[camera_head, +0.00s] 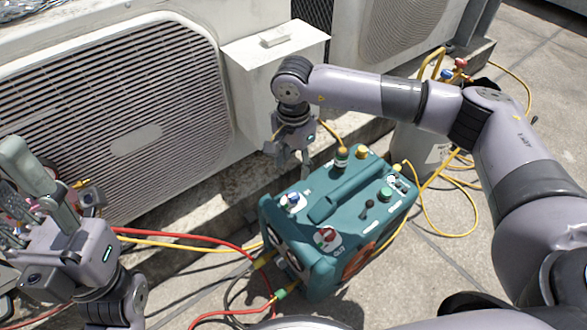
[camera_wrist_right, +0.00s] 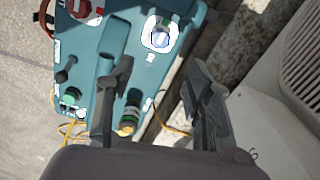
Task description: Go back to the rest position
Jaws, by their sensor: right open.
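My right gripper (camera_head: 294,157) is open, pointing down just behind the far edge of the teal machine (camera_head: 345,200), in front of a pale grey box on the condenser. In the right wrist view, its two fingers (camera_wrist_right: 162,78) are spread with nothing between them except the view of the machine's edge and ground beyond. My left gripper (camera_head: 22,190) is at the lower left, beside the large condenser grille. Its fingers point up and left; whether they are open or shut is unclear. Reddish and dark parts show behind it, partly hidden.
A large condenser (camera_head: 110,110) fills the left back, with a pale box (camera_head: 270,60) beside it. A grey cylinder (camera_head: 420,150) stands behind my right forearm. Red (camera_head: 185,237) and yellow hoses cross the ground around the machine. Concrete at the right is partly clear.

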